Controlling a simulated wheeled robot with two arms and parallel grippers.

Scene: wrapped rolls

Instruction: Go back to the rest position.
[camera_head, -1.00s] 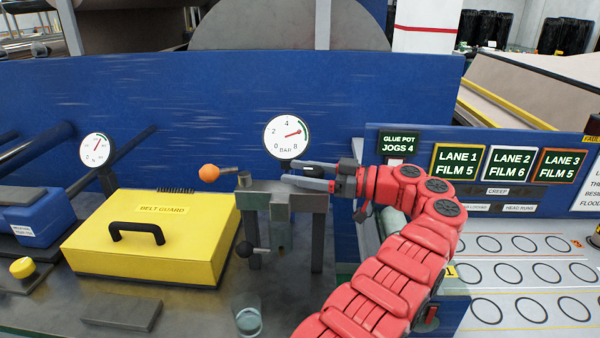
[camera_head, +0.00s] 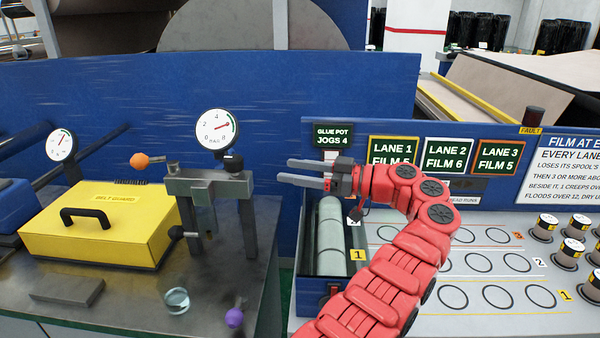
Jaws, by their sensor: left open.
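My left gripper (camera_head: 290,172) is held at mid-height, its two grey fingers pointing left with a gap between them and nothing held. The red links of its arm rise from the bottom edge of the picture. In the picture the gripper overlaps the blue panel, above a blue tray (camera_head: 319,291) with pale rolls (camera_head: 331,240) and right of a grey stand (camera_head: 210,187). My right gripper is not in view.
At left are a yellow belt guard box (camera_head: 95,228), a pressure gauge (camera_head: 217,128), a glass (camera_head: 177,301) and purple (camera_head: 234,317) and orange (camera_head: 140,161) knobs. At right, a board with ringed places (camera_head: 490,263) holds several spools (camera_head: 573,254); lane screens (camera_head: 448,156) stand behind.

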